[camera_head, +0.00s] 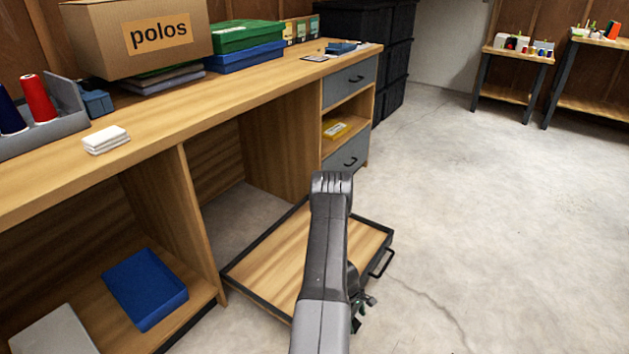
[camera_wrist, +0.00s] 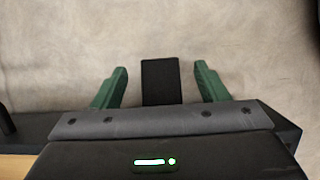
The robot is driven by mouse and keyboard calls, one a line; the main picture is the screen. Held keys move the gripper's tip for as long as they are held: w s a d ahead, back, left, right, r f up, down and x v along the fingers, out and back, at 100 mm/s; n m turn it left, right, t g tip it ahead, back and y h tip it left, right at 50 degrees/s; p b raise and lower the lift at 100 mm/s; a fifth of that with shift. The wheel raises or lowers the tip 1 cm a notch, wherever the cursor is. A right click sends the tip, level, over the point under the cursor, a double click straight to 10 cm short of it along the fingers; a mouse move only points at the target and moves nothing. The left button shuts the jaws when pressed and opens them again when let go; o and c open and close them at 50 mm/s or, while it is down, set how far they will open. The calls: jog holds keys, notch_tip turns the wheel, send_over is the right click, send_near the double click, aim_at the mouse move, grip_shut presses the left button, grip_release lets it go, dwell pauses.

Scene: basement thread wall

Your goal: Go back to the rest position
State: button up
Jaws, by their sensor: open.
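My gripper (camera_head: 364,306) hangs low on the far side of my arm in the head view, near the front right edge of a low wooden platform with a black rim (camera_head: 262,304). My arm covers much of it. In the wrist view my gripper (camera_wrist: 161,68) shows two green fingers spread apart, with pale concrete floor beyond them. A black block sits between the fingers; I cannot tell what it is. No held object can be made out.
A wooden workbench (camera_head: 255,97) runs along the left, with a "polos" box (camera_head: 138,38), green and blue bins and thread spools on top. A black handle (camera_head: 381,263) sticks out from the platform. The concrete floor (camera_head: 490,220) at right is clear.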

jog(key=shift+w+a+r+g+h, duration=0.25)
jog(key=shift+r+g+h, duration=0.05)
jog(key=shift+r+h, duration=0.2)
jog(key=s+p+v, duration=0.1)
jog(key=p+v, duration=0.3)
jog(key=v, duration=1)
jog(key=shift+r+p, duration=0.4)
jog(key=shift+r, duration=0.15)
jog(key=shift+s+d, duration=0.1)
jog(key=shift+s, duration=0.15)
